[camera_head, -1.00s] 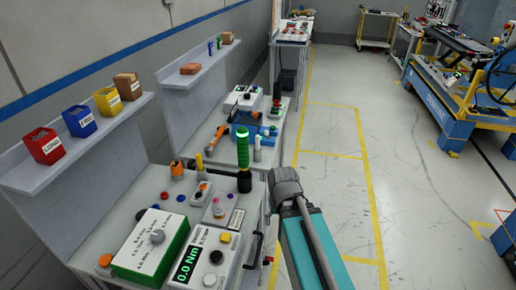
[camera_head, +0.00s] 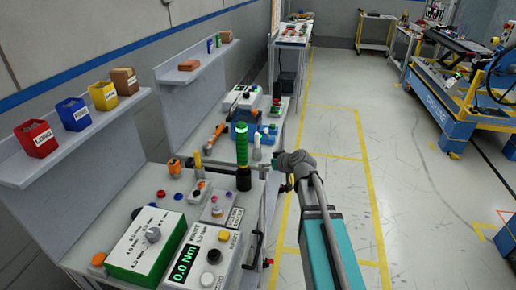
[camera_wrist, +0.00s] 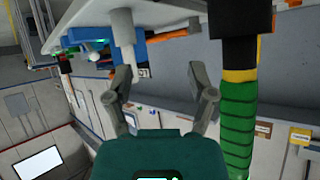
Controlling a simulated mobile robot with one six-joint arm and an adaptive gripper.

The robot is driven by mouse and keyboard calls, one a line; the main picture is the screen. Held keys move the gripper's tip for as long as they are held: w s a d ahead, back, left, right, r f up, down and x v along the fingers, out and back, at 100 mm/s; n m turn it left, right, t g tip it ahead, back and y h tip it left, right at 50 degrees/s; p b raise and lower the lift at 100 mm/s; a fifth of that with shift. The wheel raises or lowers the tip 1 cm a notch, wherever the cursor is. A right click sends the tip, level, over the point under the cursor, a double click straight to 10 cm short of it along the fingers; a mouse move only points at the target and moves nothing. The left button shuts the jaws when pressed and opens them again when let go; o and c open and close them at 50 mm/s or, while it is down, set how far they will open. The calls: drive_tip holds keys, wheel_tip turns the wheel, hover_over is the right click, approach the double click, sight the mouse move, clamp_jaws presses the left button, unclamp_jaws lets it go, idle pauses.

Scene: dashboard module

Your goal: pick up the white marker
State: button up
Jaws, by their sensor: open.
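The white marker (camera_head: 257,148) appears as a slim, pale upright cylinder on the far bench, just behind the green-handled tool in the head view. In the wrist view, which looks upside down, a white cylinder (camera_wrist: 122,35) that seems to be this marker hangs from the bench top at the upper left. My gripper (camera_wrist: 160,73) is open and empty, its fingers spread.
The green-handled tool (camera_head: 242,150) stands close by and fills the right of the wrist view (camera_wrist: 238,125). A blue holder (camera_head: 238,128) and an orange tool (camera_head: 215,138) are beside the marker. A torque meter (camera_head: 205,258) sits on the near bench. The floor aisle at right is clear.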

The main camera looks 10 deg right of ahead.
sight(258, 145)
drive_tip(key=w+d+r+t, duration=0.2)
drive_tip(key=w+d+t, duration=0.1)
drive_tip(key=w+d, duration=0.1)
drive_tip(key=shift+r+h+b, duration=0.25)
drive_tip(key=shift+h+b, duration=0.05)
drive_tip(key=shift+b, duration=0.05)
drive_tip(key=shift+w+a, duration=0.1)
drive_tip(key=shift+w, duration=0.05)
drive_tip(key=shift+b+x, duration=1.45)
drive_tip(key=shift+x, duration=2.85)
drive_tip(key=shift+f, duration=0.1)
drive_tip(key=shift+b+x, duration=0.95)
drive_tip(key=shift+x, duration=1.6)
drive_tip(key=shift+a, duration=0.15)
clamp_jaws()
